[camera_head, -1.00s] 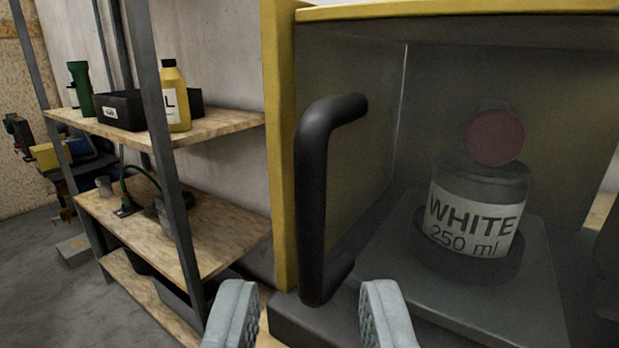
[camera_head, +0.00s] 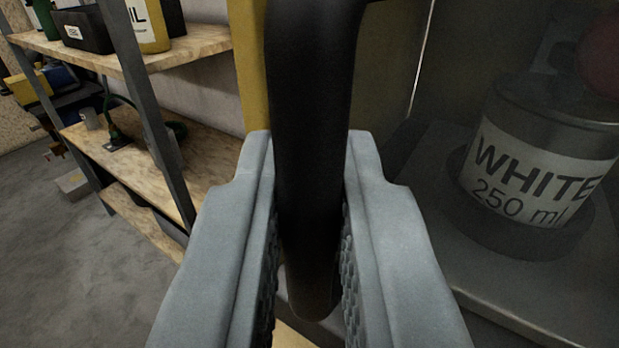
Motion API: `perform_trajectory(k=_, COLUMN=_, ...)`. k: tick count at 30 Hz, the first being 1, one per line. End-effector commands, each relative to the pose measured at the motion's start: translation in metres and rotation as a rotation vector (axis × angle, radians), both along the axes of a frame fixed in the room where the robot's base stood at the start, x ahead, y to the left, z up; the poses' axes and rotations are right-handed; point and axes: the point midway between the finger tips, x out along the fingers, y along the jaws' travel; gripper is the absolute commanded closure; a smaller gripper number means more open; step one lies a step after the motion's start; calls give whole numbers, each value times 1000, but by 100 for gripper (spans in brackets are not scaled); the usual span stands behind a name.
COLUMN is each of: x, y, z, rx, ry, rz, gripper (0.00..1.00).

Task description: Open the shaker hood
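The shaker hood has a yellow frame (camera_head: 251,70) and a dark see-through panel, and it looks closed. Its black bar handle (camera_head: 312,110) stands upright in the middle of the picture. My gripper (camera_head: 310,150) has one grey finger on each side of the handle, and the pads press close against it, so it looks shut on the handle. The fingers hide part of the handle's lower sides. Behind the panel a bottle labelled WHITE 250 ml (camera_head: 535,165) stands on the shaker platform.
At left a shelf (camera_head: 150,170) with grey posts holds a yellow bottle (camera_head: 147,22), a black box (camera_head: 82,30) and other items. Grey floor (camera_head: 60,270) lies open at lower left.

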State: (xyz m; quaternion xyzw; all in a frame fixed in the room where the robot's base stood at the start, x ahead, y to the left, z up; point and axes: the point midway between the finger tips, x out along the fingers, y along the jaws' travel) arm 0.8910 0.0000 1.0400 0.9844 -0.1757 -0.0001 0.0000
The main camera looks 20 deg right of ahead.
Motion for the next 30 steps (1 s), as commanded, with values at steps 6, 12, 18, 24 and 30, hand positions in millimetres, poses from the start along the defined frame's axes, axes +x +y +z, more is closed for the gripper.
perform_trajectory(k=6, x=0, y=0, z=0, rx=0, ry=0, rz=0, gripper=100)
perform_trajectory(k=12, x=-9, y=-6, z=0, rx=-1, ry=0, rz=-1, gripper=100)
perform_trajectory(k=18, x=-39, y=-29, z=1, rx=0, ry=-1, rz=-3, gripper=100)
perform_trajectory(k=24, x=-83, y=-61, z=0, rx=-1, ry=0, rz=-4, gripper=100)
perform_trajectory(k=30, x=-124, y=-90, z=0, rx=0, ry=0, rz=-3, gripper=100)
